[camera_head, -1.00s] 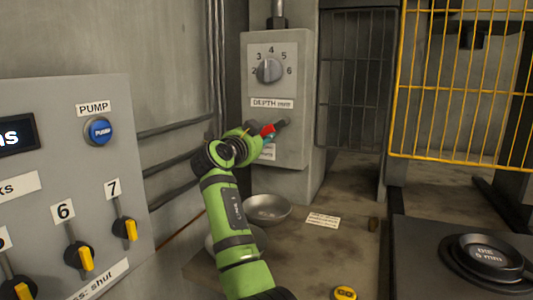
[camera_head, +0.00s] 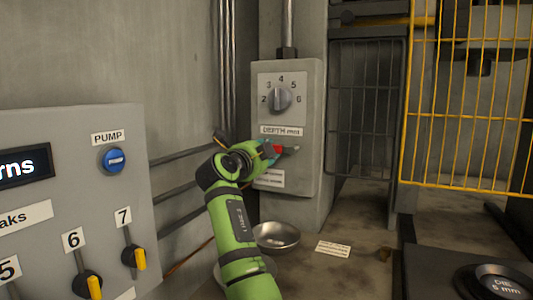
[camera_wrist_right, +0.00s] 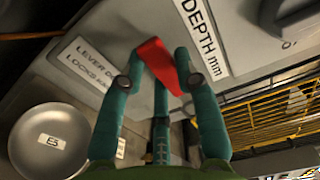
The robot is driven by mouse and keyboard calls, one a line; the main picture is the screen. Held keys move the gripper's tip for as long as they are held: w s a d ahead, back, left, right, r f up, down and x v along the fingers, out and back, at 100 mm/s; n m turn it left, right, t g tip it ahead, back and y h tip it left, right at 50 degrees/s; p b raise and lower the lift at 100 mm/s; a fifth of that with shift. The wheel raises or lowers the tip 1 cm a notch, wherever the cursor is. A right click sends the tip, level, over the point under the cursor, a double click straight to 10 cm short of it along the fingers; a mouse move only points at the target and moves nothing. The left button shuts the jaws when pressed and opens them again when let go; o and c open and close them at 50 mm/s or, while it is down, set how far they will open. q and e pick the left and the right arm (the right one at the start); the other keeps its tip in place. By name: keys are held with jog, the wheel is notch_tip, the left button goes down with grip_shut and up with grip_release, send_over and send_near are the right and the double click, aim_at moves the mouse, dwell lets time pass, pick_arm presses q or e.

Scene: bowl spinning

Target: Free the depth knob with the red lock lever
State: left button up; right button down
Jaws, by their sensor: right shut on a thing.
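The grey depth box (camera_head: 312,130) stands against the back wall. Its round depth knob (camera_head: 279,99) points up, near 4. Below the "DEPTH mm" label is the red lock lever (camera_head: 277,149), about level with its pivot in the head view. My right gripper (camera_head: 268,151) is shut on the lever's red handle. A "LEVER D... LOCKS" label (camera_wrist_right: 94,62) is partly hidden there. My left gripper is not in view.
A metal bowl (camera_head: 276,235) sits on the worktop below the box. The pump panel (camera_head: 60,130) with yellow-handled switches is at the left. A yellow cage (camera_head: 465,110) and a black die plate (camera_head: 490,282) are at the right.

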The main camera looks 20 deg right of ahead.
jog(key=shift+r, duration=0.15)
jog(key=c, duration=0.9)
grip_release()
jog(key=v, duration=1.2)
jog(key=shift+s, duration=0.1)
